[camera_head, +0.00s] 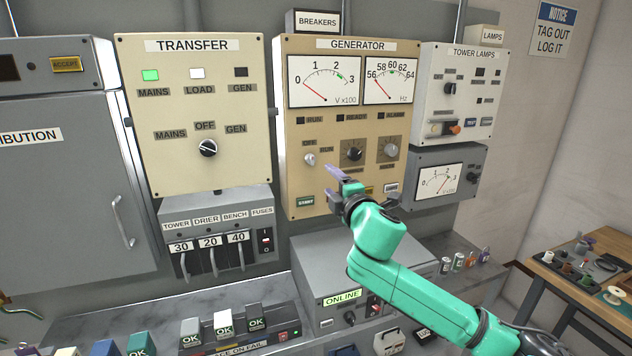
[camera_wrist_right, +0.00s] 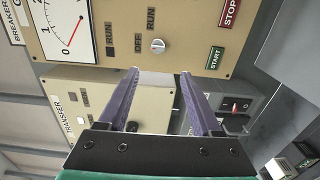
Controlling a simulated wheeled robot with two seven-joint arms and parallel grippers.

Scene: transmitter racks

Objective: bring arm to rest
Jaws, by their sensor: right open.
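My right arm is teal and comes in from the lower right in the head view. Its gripper (camera_head: 336,176) is in front of the lower part of the cream GENERATOR panel (camera_head: 298,127), right of the small OFF/RUN knob (camera_head: 310,159). In the right wrist view the purple fingers (camera_wrist_right: 160,85) are spread apart with nothing between them. The OFF/RUN knob (camera_wrist_right: 157,45) shows beyond the fingertips, apart from them. My left gripper is not in the head view.
A grey ONLINE box (camera_head: 320,295) sits below the arm. Small canisters (camera_head: 458,262) stand on the ledge. A wooden table (camera_head: 590,310) is at the far right.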

